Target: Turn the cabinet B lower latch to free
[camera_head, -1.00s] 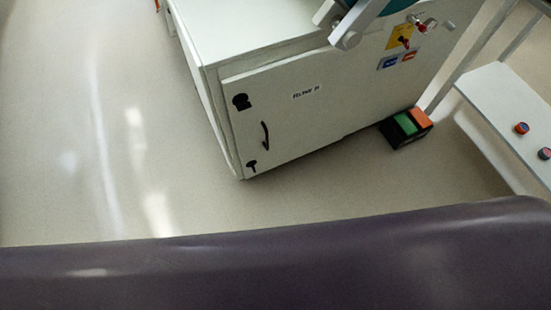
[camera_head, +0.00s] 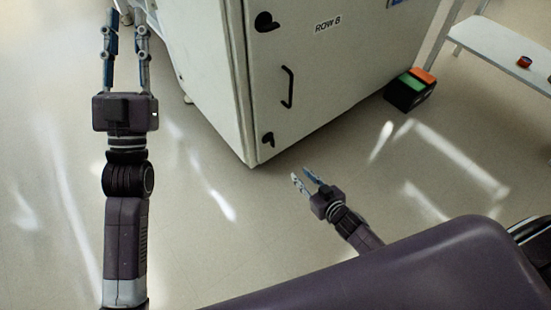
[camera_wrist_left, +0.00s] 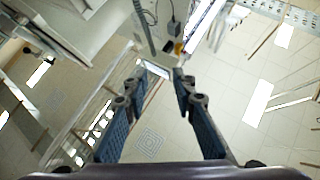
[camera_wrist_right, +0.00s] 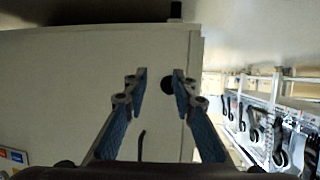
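The white cabinet (camera_head: 330,80) has a door with a label that seems to read ROW B. Its lower latch (camera_head: 267,139) is a small black knob near the door's bottom corner, its setting too small to tell. A black latch (camera_wrist_right: 167,83), apparently the same one, shows between the fingertips in the right wrist view. My right gripper (camera_head: 308,177) is open and empty, below and right of the lower latch in the head view, apart from it. My left gripper (camera_head: 126,18) is open and empty, left of the cabinet.
The door also carries an upper black latch (camera_head: 265,22) and a black bar handle (camera_head: 287,87) between the latches. A green and orange foot pedal box (camera_head: 410,90) sits on the floor at the cabinet's right. A white bench (camera_head: 500,52) stands further right. Floor before the cabinet is clear.

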